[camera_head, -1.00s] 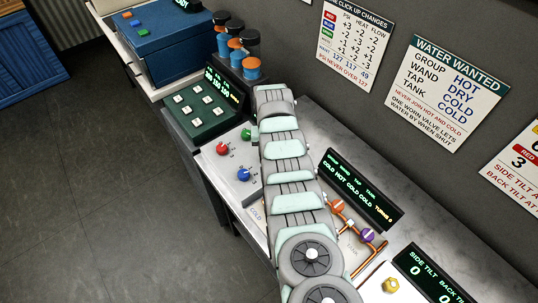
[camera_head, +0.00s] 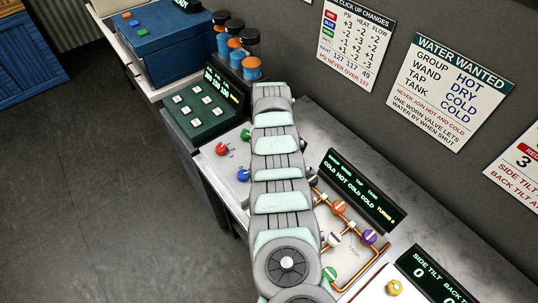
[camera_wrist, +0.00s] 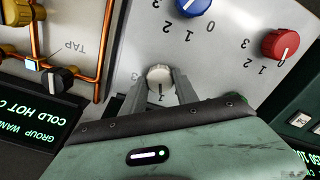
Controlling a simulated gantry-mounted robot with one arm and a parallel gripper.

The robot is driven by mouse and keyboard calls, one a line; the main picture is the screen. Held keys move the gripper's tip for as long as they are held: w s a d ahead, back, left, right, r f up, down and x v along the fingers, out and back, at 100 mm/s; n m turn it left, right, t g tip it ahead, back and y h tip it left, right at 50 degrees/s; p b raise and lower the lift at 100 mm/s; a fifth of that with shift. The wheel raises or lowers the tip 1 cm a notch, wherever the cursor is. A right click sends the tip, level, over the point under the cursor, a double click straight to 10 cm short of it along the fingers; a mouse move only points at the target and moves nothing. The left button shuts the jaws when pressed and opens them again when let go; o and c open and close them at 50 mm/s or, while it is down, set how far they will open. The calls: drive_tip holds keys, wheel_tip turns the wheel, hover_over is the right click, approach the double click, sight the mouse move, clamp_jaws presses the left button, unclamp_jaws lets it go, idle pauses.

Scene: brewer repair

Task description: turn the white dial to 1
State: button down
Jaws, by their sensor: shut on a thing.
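The white dial (camera_wrist: 160,77) is a small round knob on the light grey panel, seen upside down in the wrist view. My gripper (camera_wrist: 160,88) has its two grey fingers on either side of it, closed on it. A small dark mark like a 1 shows by the dial between the fingers; the dial's exact setting is unclear. In the head view my arm covers the gripper and the white dial.
The blue dial (camera_wrist: 194,5) and red dial (camera_wrist: 280,44) stand close by. The green dial (camera_head: 246,134) is near the arm. Copper pipes with valves (camera_head: 339,207) and a display (camera_head: 362,190) lie right of the arm.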

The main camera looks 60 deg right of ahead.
drive_tip(key=c, duration=0.9)
unclamp_jaws()
drive_tip(key=shift+c, duration=0.2)
drive_tip(key=shift+r, duration=0.1)
wheel_tip(320, 180, up, 11)
drive_tip(key=b, duration=0.1)
drive_tip(key=shift+f, duration=0.2)
